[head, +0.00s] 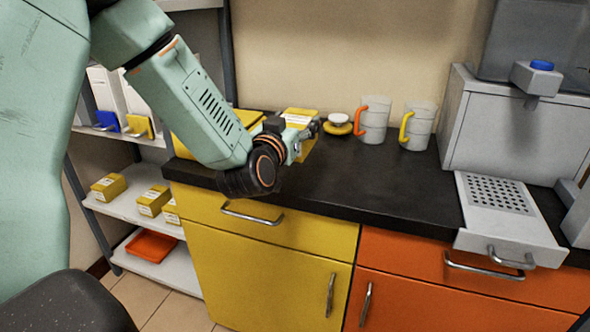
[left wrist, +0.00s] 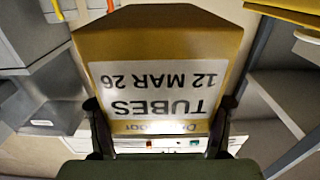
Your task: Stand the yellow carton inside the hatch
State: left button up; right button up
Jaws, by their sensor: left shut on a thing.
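The yellow carton (head: 301,115) is in my left gripper (head: 312,132), above the back left of the dark counter. In the left wrist view the carton (left wrist: 160,45) fills the middle, its white label reading "TUBES 12 MAR 26" upside down. The left gripper's fingers (left wrist: 160,128) are shut on its two sides. I cannot make out the hatch for certain in either view. A yellow thing (head: 250,117) on the counter is partly hidden behind my left arm. My right gripper is not in view.
A grey machine (head: 510,130) with a pulled-out perforated tray (head: 500,240) is at right. Shelves (head: 125,205) stand left.

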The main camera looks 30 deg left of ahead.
pick_arm(q)
notch_tip(320, 180, down, 5)
jog(key=shift+w+r+b, duration=0.15)
jog(key=shift+b, duration=0.5)
jog(key=f, duration=0.1)
jog(key=f+b, duration=0.1)
jog(key=f, duration=0.1)
jog(key=shift+s+d, duration=0.1)
jog(key=shift+s, duration=0.1)
jog(key=shift+f, duration=0.2)
jog(key=shift+w, duration=0.2)
jog(key=shift+s+f, duration=0.1)
jog(key=shift+s, duration=0.1)
jog(key=o, duration=0.9)
jog(key=shift+c, duration=0.2)
jog(key=o, duration=0.4)
jog(key=shift+w, duration=0.15)
